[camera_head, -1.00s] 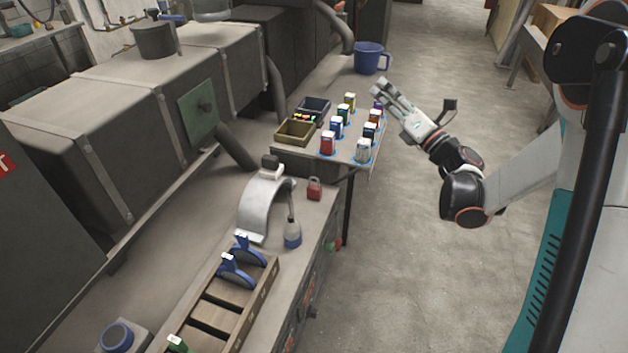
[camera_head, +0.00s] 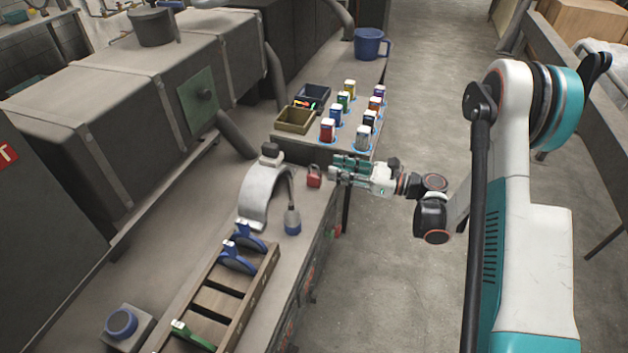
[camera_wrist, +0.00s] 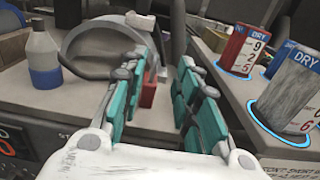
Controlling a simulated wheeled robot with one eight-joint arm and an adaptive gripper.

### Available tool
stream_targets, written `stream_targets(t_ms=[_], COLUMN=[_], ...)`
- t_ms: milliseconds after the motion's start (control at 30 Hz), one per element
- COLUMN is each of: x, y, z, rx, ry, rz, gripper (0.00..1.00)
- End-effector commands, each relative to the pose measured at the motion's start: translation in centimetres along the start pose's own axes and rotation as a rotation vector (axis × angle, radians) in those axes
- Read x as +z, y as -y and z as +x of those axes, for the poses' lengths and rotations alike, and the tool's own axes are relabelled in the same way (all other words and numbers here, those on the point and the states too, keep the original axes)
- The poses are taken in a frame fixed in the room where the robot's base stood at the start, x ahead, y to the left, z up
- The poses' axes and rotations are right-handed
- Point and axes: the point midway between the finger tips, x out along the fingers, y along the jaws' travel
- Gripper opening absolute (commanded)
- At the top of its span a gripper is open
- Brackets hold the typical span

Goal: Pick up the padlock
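The red padlock (camera_head: 314,177) stands on the workbench near its right edge, beside the grey curved metal piece. My gripper (camera_head: 336,171) is just to the right of the padlock, pointing left toward it. In the wrist view the gripper (camera_wrist: 164,85) has its teal-padded fingers spread apart. The red padlock body (camera_wrist: 148,95) shows beyond and between the fingers, partly hidden by the left finger. I see no contact between them.
A bottle with a blue base (camera_head: 292,220) and the curved metal piece (camera_head: 262,193) stand close to the padlock. A raised shelf with several labelled containers, including a red one (camera_head: 327,130), lies behind. A wooden rack (camera_head: 222,300) is in front.

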Motion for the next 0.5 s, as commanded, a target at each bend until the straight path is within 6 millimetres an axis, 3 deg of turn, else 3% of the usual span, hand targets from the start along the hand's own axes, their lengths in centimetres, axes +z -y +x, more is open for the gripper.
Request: stream_targets(t_ms=[100,500], x=[-0.1,-0.3], y=[0.0,-0.4], z=[1.7,4.6], rx=[0.001,0.001], ry=[0.0,0.001], rz=[0.001,0.001], gripper=[0.29,0.29])
